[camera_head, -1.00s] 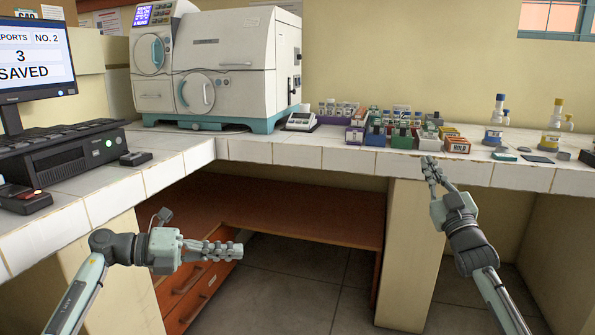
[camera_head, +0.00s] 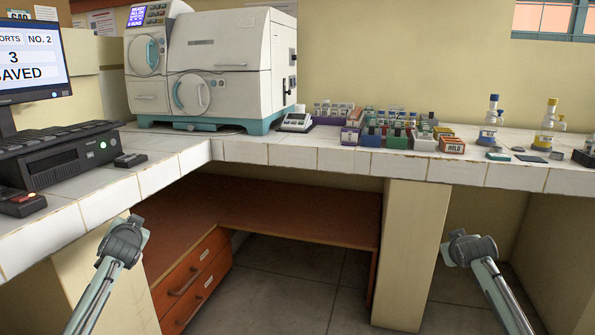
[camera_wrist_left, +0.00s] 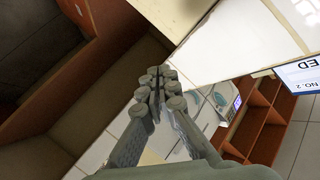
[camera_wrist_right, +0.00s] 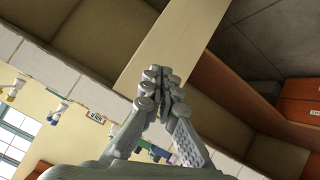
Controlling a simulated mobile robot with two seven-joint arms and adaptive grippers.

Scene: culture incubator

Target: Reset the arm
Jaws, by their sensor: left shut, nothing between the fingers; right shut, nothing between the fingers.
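My left gripper (camera_wrist_left: 157,88) is shut and empty in the left wrist view, with the white-tiled counter (camera_wrist_left: 222,42) behind it. My right gripper (camera_wrist_right: 160,88) is shut and empty in the right wrist view, in front of the pale counter support (camera_wrist_right: 180,45). In the head view only parts of my two arms show, low at the left and right, in front of the counter (camera_head: 330,160). Neither gripper's fingers can be seen there. Neither gripper touches anything that I can see.
A white machine with teal trim (camera_head: 235,60) stands on the counter at the back left. A monitor (camera_head: 30,62) and a black computer box (camera_head: 65,160) are at the left. Several small boxes (camera_head: 398,138) and bottles (camera_head: 487,132) line the right side. A brown drawer unit (camera_head: 190,285) stands below.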

